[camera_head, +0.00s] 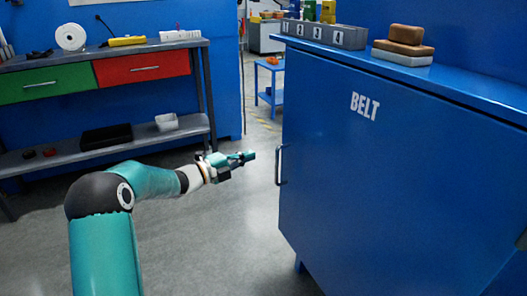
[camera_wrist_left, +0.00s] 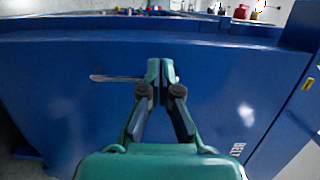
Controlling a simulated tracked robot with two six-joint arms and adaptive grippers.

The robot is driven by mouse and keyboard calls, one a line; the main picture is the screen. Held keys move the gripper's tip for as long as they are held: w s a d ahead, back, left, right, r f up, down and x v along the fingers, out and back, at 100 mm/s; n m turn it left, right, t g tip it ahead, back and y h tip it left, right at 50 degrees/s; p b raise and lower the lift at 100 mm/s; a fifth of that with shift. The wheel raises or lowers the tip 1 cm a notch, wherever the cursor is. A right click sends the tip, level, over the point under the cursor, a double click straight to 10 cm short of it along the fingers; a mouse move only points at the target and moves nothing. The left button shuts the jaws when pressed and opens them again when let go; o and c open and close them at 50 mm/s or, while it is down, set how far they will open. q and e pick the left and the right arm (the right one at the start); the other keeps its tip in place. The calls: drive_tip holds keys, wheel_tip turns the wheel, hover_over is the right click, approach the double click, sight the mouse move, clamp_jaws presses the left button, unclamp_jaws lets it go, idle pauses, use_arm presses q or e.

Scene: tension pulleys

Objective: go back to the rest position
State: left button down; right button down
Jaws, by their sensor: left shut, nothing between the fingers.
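My left gripper (camera_head: 249,156) is at the end of the teal arm that comes in from the left in the head view. It is shut and empty, just left of the blue cabinet marked BELT (camera_head: 385,160). The cabinet door is closed. Its handle (camera_head: 281,165) is to the right of the fingertips in the head view, with a gap between them. In the left wrist view the shut fingers (camera_wrist_left: 161,68) point toward the blue cabinet front (camera_wrist_left: 60,80), and the handle (camera_wrist_left: 115,78) shows to the left of them. My right gripper is not in view.
A workbench with a green drawer (camera_head: 45,84) and a red drawer (camera_head: 142,67) stands at the left. A numbered grey bin (camera_head: 325,33) and stacked brown blocks (camera_head: 404,41) are on the cabinet top. The grey floor (camera_head: 215,245) between bench and cabinet is clear.

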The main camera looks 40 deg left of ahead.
use_arm(q)
drive_tip(key=a+v, duration=0.1)
drive_tip(key=v, duration=0.3)
drive_tip(key=d+f+n+g+y, duration=0.1)
drive_tip(key=d+f+n+g, duration=0.2)
drive_tip(key=d+f+n, duration=0.8)
drive_tip(key=d+f+n+g+y, duration=0.1)
drive_tip(key=d+f+n+g, duration=0.25)
drive_tip(key=d+f, duration=0.9)
drive_tip(key=s+d+f+n+g+h, duration=0.1)
drive_tip(key=s+d+f+n+g, duration=0.2)
drive_tip(key=s+d+f, duration=0.35)
drive_tip(key=s+d+f+n+g, duration=0.2)
drive_tip(key=s+d+f+g, duration=0.15)
drive_tip(key=s, duration=0.55)
drive_tip(key=s+d+f+n+g+h, duration=0.1)
drive_tip(key=s+d+f+n+g, duration=0.2)
drive_tip(key=s+d+f, duration=0.35)
drive_tip(key=s+r+p, duration=0.3)
drive_tip(key=r+p, duration=3.3)
drive_tip(key=shift+s+a+r+g, duration=0.2)
drive_tip(key=shift+a+r+g, duration=0.1)
drive_tip(key=shift+a+g, duration=0.1)
drive_tip(key=shift+n, duration=0.25)
